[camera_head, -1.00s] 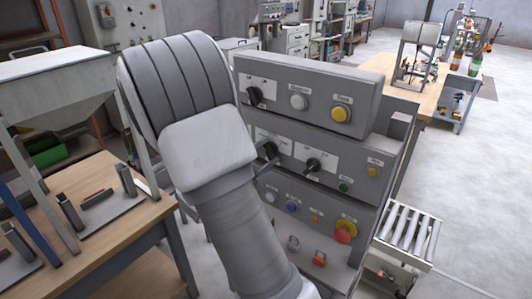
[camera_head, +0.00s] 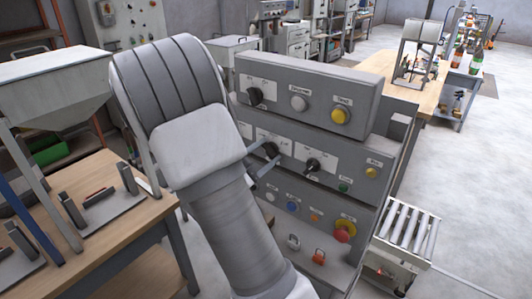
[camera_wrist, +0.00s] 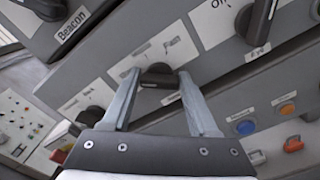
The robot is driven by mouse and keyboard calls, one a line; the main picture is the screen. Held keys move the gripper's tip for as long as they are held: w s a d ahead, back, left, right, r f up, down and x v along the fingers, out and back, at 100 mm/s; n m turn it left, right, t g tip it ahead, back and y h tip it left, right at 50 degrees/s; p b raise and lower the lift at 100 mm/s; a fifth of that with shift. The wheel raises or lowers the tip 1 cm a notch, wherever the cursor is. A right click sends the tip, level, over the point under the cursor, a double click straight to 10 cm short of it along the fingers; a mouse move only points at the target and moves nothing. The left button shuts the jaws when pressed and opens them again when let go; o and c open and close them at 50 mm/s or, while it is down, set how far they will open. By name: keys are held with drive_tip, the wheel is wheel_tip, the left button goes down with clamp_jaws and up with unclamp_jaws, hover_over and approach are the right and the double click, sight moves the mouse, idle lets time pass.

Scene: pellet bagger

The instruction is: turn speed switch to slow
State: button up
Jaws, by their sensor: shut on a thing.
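The speed switch (camera_wrist: 158,76) is a black rotary knob on a grey panel, under a white label strip whose words are hard to read. My gripper (camera_wrist: 159,79) is shut on this knob, with one finger on each side of it in the wrist view. In the head view the knob (camera_head: 271,150) shows on the middle panel, just right of my wrist. My gripper's thin fingers (camera_head: 263,168) reach it from the lower left, partly hidden by my arm. The exact pointing of the knob is hard to tell.
Another black knob (camera_head: 313,165) sits right of the switch. The upper panel has a knob (camera_head: 255,96) and a yellow button (camera_head: 341,115). Several buttons, including a red mushroom button (camera_head: 345,231), sit below. A wooden workbench (camera_head: 110,235) stands left and a roller conveyor (camera_head: 408,232) right.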

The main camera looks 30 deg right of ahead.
drive_tip(key=o, duration=1.4)
drive_tip(key=b+v, duration=0.1)
drive_tip(key=v, duration=1.6)
drive_tip(key=shift+s+a+b, duration=0.15)
drive_tip(key=shift+a+b, duration=0.05)
drive_tip(key=shift+b, duration=0.2)
drive_tip(key=shift+d, duration=0.1)
